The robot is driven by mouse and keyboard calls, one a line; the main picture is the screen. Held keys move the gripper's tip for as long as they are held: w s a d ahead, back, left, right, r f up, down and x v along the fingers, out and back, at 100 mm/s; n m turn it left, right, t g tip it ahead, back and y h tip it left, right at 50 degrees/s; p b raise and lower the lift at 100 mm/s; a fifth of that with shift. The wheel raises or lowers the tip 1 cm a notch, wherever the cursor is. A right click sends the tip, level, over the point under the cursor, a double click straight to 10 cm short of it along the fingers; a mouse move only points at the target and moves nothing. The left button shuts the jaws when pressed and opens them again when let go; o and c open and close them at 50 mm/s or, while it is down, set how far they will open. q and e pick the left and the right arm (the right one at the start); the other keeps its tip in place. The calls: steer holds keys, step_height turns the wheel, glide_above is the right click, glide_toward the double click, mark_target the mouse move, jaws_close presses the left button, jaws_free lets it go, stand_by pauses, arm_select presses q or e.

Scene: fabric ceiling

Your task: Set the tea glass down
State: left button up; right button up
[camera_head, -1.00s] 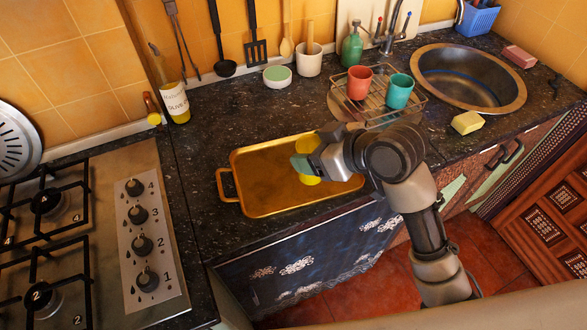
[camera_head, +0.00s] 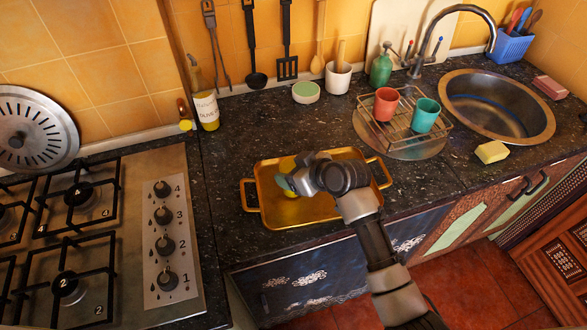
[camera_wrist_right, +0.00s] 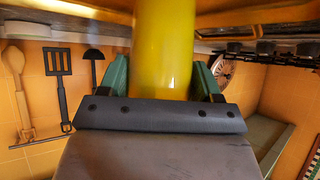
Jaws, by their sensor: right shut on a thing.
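The yellow tea glass (camera_wrist_right: 165,45) is between the green fingertips of my right gripper (camera_wrist_right: 165,80) in the right wrist view. In the head view the gripper (camera_head: 286,184) is shut on the glass (camera_head: 287,163) over the left part of the gold tray (camera_head: 318,211). My wrist covers much of the glass. I cannot tell whether its base touches the tray. My left gripper is not in view.
The hob (camera_head: 120,240) lies left of the tray. An oil bottle (camera_head: 204,100) stands behind it on the left. A wire rack (camera_head: 408,118) with a red cup (camera_head: 387,104) and a teal cup (camera_head: 424,116) is at the back right. The tray's right half looks clear.

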steer(key=shift+f, duration=0.2)
steer(key=shift+f, duration=0.1)
steer(key=shift+f, duration=0.1)
steer(key=o, duration=1)
steer(key=shift+c, duration=0.2)
steer(key=shift+r, duration=0.25)
steer(key=shift+s+d+r, duration=0.1)
steer(key=shift+s+d, duration=0.05)
steer(key=shift+d, duration=0.15)
steer(key=b+v, duration=0.1)
steer(key=v, duration=1)
